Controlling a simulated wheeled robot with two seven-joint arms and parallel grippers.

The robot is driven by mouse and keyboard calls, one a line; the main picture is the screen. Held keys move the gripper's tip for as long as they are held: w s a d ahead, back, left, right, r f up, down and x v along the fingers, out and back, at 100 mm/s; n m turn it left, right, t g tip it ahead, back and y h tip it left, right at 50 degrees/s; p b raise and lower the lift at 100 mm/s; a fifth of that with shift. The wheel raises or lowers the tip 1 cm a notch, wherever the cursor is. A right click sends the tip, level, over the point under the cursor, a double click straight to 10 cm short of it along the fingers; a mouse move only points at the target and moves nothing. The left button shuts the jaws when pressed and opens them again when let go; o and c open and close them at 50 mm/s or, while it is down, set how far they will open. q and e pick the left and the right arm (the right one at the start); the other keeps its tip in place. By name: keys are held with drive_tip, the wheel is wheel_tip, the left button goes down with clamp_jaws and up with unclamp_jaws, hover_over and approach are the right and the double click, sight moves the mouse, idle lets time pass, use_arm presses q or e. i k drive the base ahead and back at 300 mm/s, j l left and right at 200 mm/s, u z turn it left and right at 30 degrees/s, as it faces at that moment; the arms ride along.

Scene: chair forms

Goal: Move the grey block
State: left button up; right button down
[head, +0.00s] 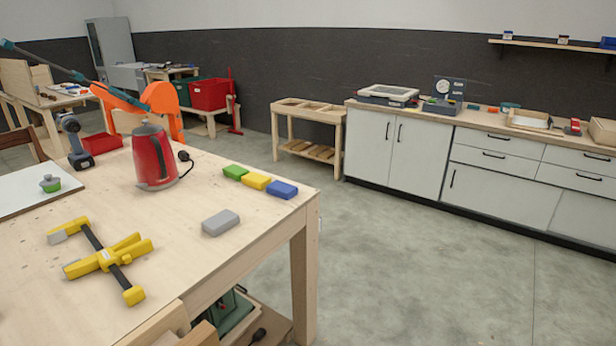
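The grey block (221,222) lies flat on the light wooden workbench (190,235), near the bench's right edge. Beyond it a green block (235,172), a yellow block (256,181) and a blue block (282,189) lie in a row along the far right edge. The grey block stands apart from this row, with bare wood between. Nothing touches or covers it. Neither of my grippers shows in the head view.
A yellow and black clamp (106,256) lies left of the grey block. A red kettle (154,158), a drill (75,140) and a white board (30,188) are farther back. White cabinets (420,150) line the wall. Open floor (430,260) lies right of the bench.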

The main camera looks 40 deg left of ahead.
sight(214, 226)
drive_tip(key=i+u, duration=0.2)
drive_tip(key=i, duration=0.5)
drive_tip(key=i+u, duration=0.15)
drive_tip(key=i, duration=0.6)
drive_tip(key=i+l+u, duration=0.2)
drive_tip(key=i, duration=0.5)
drive_tip(key=i+u, duration=0.45)
drive_tip(key=i+l+u, duration=0.15)
drive_tip(key=i+u, duration=0.25)
drive_tip(key=i+l+u, duration=0.3)
drive_tip(key=i+u, duration=0.15)
